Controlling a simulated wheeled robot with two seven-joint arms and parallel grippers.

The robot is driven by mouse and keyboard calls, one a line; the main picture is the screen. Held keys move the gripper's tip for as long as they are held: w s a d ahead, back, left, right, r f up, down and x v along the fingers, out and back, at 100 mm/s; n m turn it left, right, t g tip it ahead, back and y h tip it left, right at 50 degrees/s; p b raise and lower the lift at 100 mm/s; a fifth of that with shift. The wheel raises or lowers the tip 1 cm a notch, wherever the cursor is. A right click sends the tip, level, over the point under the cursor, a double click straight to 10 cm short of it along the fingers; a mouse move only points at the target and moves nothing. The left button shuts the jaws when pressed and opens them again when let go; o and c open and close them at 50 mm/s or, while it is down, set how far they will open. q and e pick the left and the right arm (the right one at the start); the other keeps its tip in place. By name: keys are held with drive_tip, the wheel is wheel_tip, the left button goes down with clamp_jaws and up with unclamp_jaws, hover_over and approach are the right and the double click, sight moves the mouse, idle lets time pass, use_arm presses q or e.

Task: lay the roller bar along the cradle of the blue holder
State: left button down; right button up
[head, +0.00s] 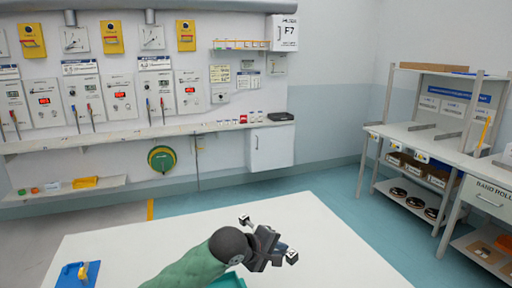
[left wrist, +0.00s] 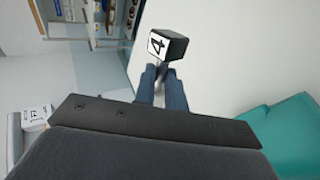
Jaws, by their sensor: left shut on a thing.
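The blue holder (head: 69,275) lies on the white table at the lower left of the head view, with a yellow piece (head: 83,271) at it. The frame edge cuts it off. My left gripper (head: 280,250) is above the table, well to the right of the holder. In the left wrist view its two fingers (left wrist: 162,88) are shut on a dark block (left wrist: 176,46) with a white face marked 4. The block also shows in the head view (head: 292,257). I cannot tell whether it is an end of the roller bar; no other bar is visible. My right gripper is out of view.
The white table (head: 325,235) is bare around my left gripper. A teal object (head: 228,282) is partly hidden below my left arm and shows in the left wrist view (left wrist: 288,138). A shelved workbench (head: 425,140) stands at the right, beyond open floor.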

use_arm(q)
drive_tip(key=w+a+f+n+t+y, duration=0.1)
drive_tip(key=w+a+f+n, duration=0.15)
drive_tip(key=a, duration=1.25)
drive_tip(key=w+a+f+n+t+y, duration=0.15)
drive_tip(key=a+f, duration=0.25)
drive_tip(key=a, duration=1.2)
drive_tip(key=s+a+r+n+t+y, duration=0.1)
drive_tip(key=s+a+r+n+y, duration=0.25)
drive_tip(key=a, duration=0.75)
drive_tip(key=s+a+r+n+t+y, duration=0.15)
drive_tip(key=a+r+n+y, duration=0.25)
drive_tip(key=a, duration=0.7)
drive_tip(key=d+f, duration=0.3)
drive_tip(key=d, duration=0.9)
drive_tip(key=d+f+m+h, duration=0.1)
drive_tip(key=d+f, duration=0.3)
drive_tip(key=d, duration=0.9)
drive_tip(key=shift+w+f+g, duration=0.2)
drive_tip(key=shift+w+g, duration=0.1)
drive_tip(key=shift+w, duration=0.1)
